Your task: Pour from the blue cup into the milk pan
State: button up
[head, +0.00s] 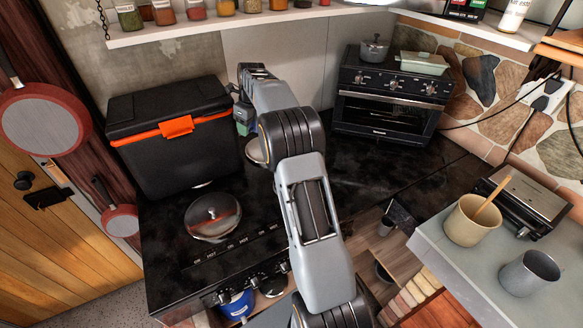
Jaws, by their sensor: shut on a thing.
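My arm reaches over the dark counter, and its far end bends down beside the black cooler box. My gripper (243,112) is small and partly hidden there by the box and my arm. It is shut on what looks like the blue cup (242,128), of which only a small bluish patch shows. Just below it, a round vessel with a pale rim, probably the milk pan (254,150), is partly covered by my arm. I cannot tell the cup's tilt, its contents, or whether anything is in the pan.
The black cooler box (175,140) with an orange latch stands close left of my gripper. A glass-lidded pan (212,216) sits in front of it. A toaster oven (390,97) stands back right. A spice shelf (215,24) runs above. Counter between my arm and the oven is clear.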

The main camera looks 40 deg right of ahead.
jog(key=shift+w+a+r+g+h, duration=0.15)
jog(key=shift+w+r+g+h, duration=0.1)
jog(key=shift+r+g, duration=0.3)
jog(key=shift+w+a+r+g+h, duration=0.15)
jog(key=shift+w+r+g, duration=0.15)
jog(key=shift+r, duration=0.35)
jog(key=shift+r, duration=0.1)
jog(key=shift+s, duration=0.1)
